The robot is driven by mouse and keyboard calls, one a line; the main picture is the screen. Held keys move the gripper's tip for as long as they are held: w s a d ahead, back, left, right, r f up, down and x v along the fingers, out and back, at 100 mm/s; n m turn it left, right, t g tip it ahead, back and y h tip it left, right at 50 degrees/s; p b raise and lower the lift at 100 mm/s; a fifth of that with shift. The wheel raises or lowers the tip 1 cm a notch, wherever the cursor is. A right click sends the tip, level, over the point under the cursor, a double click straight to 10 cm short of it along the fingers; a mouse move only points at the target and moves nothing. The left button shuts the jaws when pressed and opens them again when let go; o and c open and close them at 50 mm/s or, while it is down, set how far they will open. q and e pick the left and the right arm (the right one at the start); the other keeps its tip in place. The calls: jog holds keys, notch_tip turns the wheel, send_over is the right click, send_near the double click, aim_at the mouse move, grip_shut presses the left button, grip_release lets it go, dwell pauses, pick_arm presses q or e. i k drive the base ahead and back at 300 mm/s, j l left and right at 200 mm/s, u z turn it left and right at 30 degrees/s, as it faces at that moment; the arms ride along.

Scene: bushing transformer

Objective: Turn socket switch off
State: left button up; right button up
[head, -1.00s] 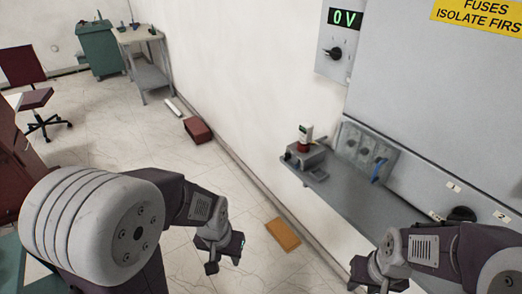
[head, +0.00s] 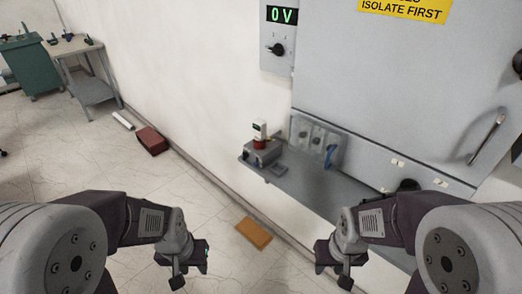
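A grey wall plate with several dark round knobs or sockets and a blue lever or plug (head: 329,156) is above a grey shelf; I cannot tell which part is the socket switch. Higher on the wall, a black rotary knob (head: 277,49) sits on a panel under a green display (head: 282,15) reading "0 V". My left gripper (head: 192,267) is at lower left over the floor, away from the wall. My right gripper (head: 333,262) is at lower centre-right, below the shelf in the picture. Neither touches a switch. Their finger openings are too small to judge.
A large grey cabinet (head: 390,90) with a handle (head: 487,137) fills the right. A tan block (head: 254,233) and red box (head: 151,140) lie on the floor along the wall.

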aim_at(245, 154)
jog(key=i+j+u, duration=0.35)
jog(key=i+j, duration=0.35)
jog(key=i, duration=0.15)
jog(key=i+l, duration=0.15)
jog(key=i+z, duration=0.05)
